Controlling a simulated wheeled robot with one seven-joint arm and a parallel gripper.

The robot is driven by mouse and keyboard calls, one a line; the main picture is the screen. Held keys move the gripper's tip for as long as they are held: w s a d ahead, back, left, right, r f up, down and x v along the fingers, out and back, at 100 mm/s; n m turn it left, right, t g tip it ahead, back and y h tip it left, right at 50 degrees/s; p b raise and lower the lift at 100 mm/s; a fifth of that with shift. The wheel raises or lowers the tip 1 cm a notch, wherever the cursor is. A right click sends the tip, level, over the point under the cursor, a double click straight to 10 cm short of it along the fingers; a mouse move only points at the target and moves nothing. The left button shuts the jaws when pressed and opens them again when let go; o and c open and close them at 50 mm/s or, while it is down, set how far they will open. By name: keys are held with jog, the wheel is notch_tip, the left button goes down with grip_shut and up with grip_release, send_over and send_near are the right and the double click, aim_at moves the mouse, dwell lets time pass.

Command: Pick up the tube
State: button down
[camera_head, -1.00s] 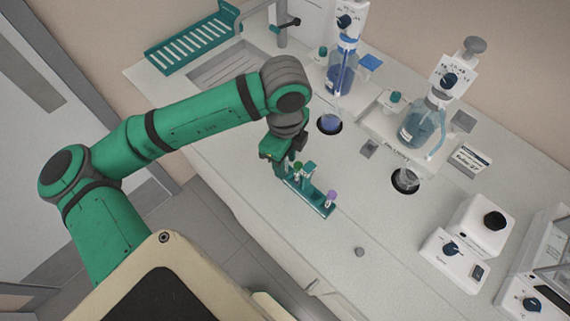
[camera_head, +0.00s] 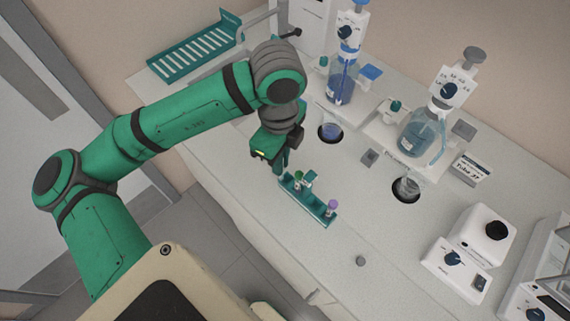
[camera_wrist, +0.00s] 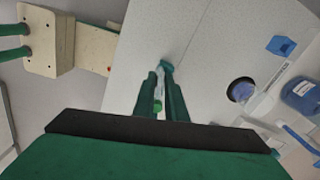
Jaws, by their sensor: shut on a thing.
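My gripper (camera_head: 282,166) is above the far-left end of the teal tube rack (camera_head: 318,212) on the white bench. In the wrist view, my fingers (camera_wrist: 162,92) are shut on a slim pale tube (camera_wrist: 159,90). Green shows at its near end, and a teal piece shows at the fingertips; I cannot tell whether that piece belongs to the tube. In the head view the held tube is hidden by the gripper. A green-capped tube (camera_head: 298,175) and a purple-capped tube (camera_head: 332,205) stand in the rack.
Bottles with blue liquid (camera_head: 341,84) and teal liquid (camera_head: 418,132) stand behind. Two round holes hold glass vessels. White devices (camera_head: 484,232) stand at right. A teal slotted rack (camera_head: 192,52) is at the back left. The bench front beside the tube rack is mostly clear.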

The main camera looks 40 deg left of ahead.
jog(key=s+a+r, duration=0.6)
jog(key=s+r, duration=0.2)
jog(key=s, duration=0.2)
jog(key=shift+s+a, duration=0.2)
jog(key=shift+s, duration=0.15)
jog(key=shift+w, duration=0.1)
dwell(0.6)
jog(key=shift+s, duration=0.2)
